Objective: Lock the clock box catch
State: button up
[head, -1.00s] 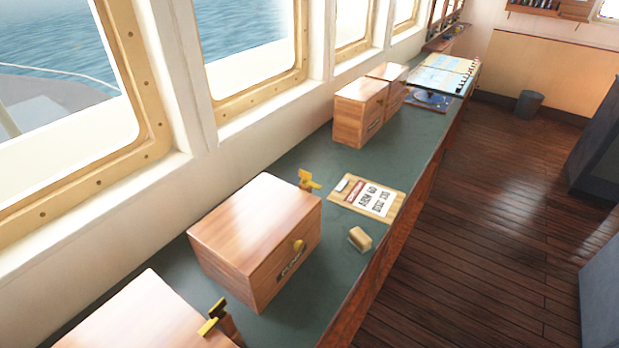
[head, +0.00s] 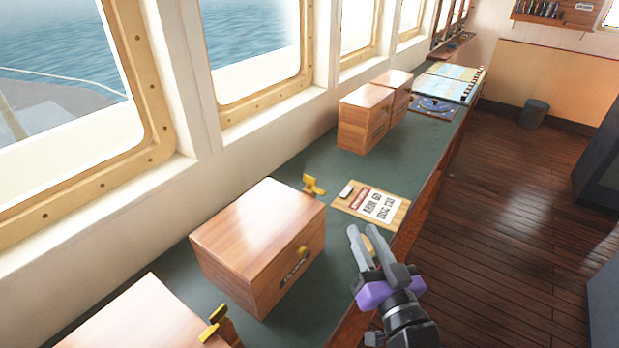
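Several wooden boxes stand on the green counter. The nearer middle box (head: 258,235) has its lid down, a yellow knob or catch (head: 302,252) on its front and a dark label (head: 295,270) too small to read. Another box (head: 135,325) is cut off at the bottom left, with a yellow-and-black fitting (head: 213,325) at its side. I cannot tell which is the clock box. My gripper (head: 363,231) is right of the middle box, apart from it, over the counter's front edge. Its grey fingers are parted, with a tan block (head: 369,241) showing between; contact is unclear.
A clipboard (head: 371,204) and a yellow fitting (head: 313,186) lie behind my gripper. Farther back are two more boxes (head: 366,119) and a chart (head: 452,80).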

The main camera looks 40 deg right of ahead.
jog(key=w+d+r+n+y, duration=0.2)
jog(key=w+d+r+y, duration=0.15)
jog(key=w+d, duration=0.35)
jog(key=w+d+r+n+y, duration=0.25)
jog(key=w+d+r, duration=0.2)
jog(key=w, duration=0.45)
jog(key=n+g+y, duration=0.5)
jog(key=n, duration=0.1)
send_near(310, 177)
jog(key=w+f, duration=0.1)
jog(key=w, duration=0.1)
jog(key=shift+a+p+x, duration=0.1)
jog(key=shift+p+x, duration=0.25)
jog(key=shift+x, duration=1.7)
jog(key=shift+a+p+x, duration=0.15)
jog(key=shift+p+x, duration=0.2)
jog(key=shift+x, duration=1.65)
grip_shut()
